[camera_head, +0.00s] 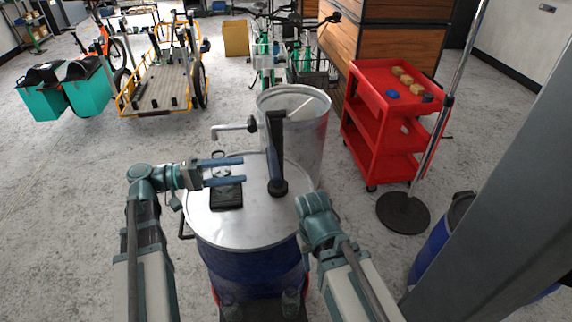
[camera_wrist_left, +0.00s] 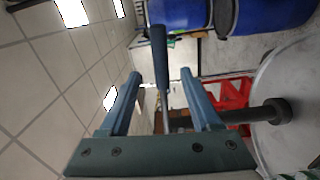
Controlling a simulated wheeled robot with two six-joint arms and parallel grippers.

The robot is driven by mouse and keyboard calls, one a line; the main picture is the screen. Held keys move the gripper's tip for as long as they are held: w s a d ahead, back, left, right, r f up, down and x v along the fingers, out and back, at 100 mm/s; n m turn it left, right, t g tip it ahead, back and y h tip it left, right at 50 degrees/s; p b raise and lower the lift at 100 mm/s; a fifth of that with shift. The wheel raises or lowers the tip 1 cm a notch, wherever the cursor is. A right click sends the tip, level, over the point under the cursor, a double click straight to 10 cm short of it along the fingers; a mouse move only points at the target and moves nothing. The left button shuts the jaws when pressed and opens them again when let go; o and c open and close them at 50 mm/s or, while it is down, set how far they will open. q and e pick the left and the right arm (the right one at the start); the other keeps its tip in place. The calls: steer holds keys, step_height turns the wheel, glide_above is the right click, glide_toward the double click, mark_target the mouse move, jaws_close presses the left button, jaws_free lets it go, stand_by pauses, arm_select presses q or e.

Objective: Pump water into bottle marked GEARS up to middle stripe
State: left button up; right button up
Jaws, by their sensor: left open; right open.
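The hand pump (camera_head: 276,150) stands on the pale round top of a blue drum (camera_head: 245,228). Its bent metal spout (camera_head: 228,131) points left. My left gripper (camera_head: 242,170) is open and empty over the drum top, left of the pump. In the left wrist view, the dark pump lever (camera_wrist_left: 159,55) shows beyond and between my finger tips. A clear item with a dark ring (camera_head: 219,158) is beside the left fingers, partly hidden by them; I cannot tell if it is a bottle, and no GEARS marking is legible. My right arm ends in front of the pump, its fingers hidden.
A small black block (camera_head: 226,196) lies on the drum top. A grey metal barrel (camera_head: 304,140) stands behind it. A red cart (camera_head: 381,125) and a pole on a round black base (camera_head: 403,212) stand at right. Cargo bikes are farther back.

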mark_target(270, 145)
arm_select(q)
steer(key=w+d, duration=0.2)
steer(key=d, duration=1)
steer(key=shift+w+d, duration=0.3)
steer(key=shift+d, duration=0.1)
jaws_close()
stand_by(0.8)
